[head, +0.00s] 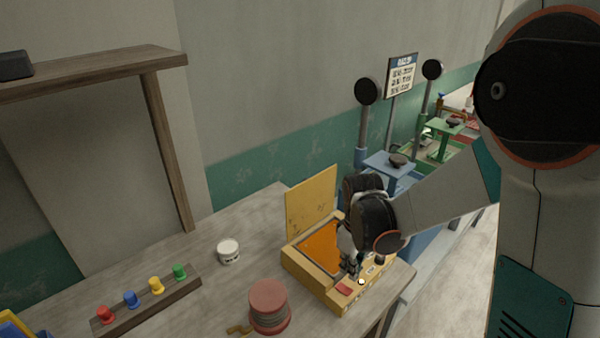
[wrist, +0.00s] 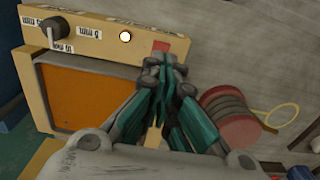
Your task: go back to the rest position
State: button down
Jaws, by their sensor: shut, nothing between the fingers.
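My gripper (head: 350,275) is over the front part of a yellow box, its fingers pointing down. In the wrist view my gripper (wrist: 164,62) has its fingertips together, with nothing between them. The yellow box (head: 318,290) has its lid (head: 312,202) standing open and an orange panel (head: 318,250) inside. On its front strip are a red patch (wrist: 161,46), a glowing round white light (wrist: 125,37) and a dark knob (wrist: 53,29). The fingertips appear close to the red patch; I cannot tell whether they touch it.
A reddish spool (head: 268,298) stands left of the box. A white jar (head: 228,252) and a wooden rail with coloured pegs (head: 150,300) are farther left. A wooden shelf (head: 100,72) rises at the left. Blue (head: 388,165) and green (head: 444,127) stands are beyond the box.

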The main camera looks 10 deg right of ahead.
jog(key=s+r+m+t+b, duration=0.7)
jog(key=s+r, duration=0.3)
jog(key=s, duration=0.5)
jog(key=shift+b, duration=0.4)
jog(key=w+f+m+g+p, duration=0.1)
jog(key=w+m+g, duration=0.3)
jog(key=w, duration=0.4)
jog(key=w+f+m+g+h+p, duration=0.1)
jog(key=w+m+g+p, duration=0.3)
jog(key=w+m, duration=0.3)
jog(key=w, duration=0.2)
jog(key=shift+w+f, duration=0.3)
